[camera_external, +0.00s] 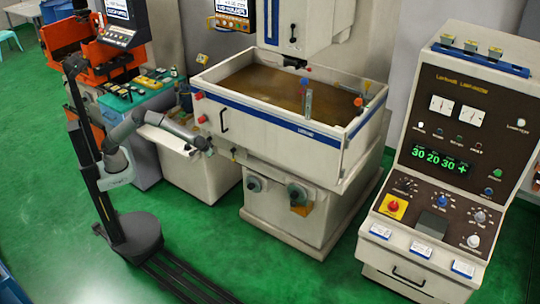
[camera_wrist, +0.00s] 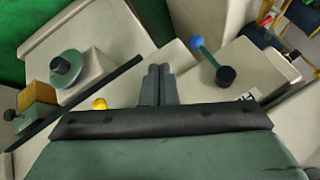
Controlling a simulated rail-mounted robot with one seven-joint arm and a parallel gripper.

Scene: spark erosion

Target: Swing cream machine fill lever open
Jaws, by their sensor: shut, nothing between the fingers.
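The cream machine (camera_external: 290,128) has a tank of brown liquid on top and a blue stripe along its front. My gripper (camera_external: 207,144) is at the machine's left front corner, below the tank rim. In the wrist view my gripper (camera_wrist: 159,70) has its two grey fingers together, with nothing between them. A lever with a blue end (camera_wrist: 196,43), a grey rod and a black round end (camera_wrist: 226,76) is just right of the fingers, apart from them. It looks like the fill lever. I cannot pick it out in the outside view.
A round dark knob (camera_wrist: 65,68) on a cream box, a brown block (camera_wrist: 38,94) and a yellow knob (camera_wrist: 100,103) lie left of the fingers. A control console (camera_external: 450,150) stands at the right. Green floor (camera_external: 205,235) is free in front.

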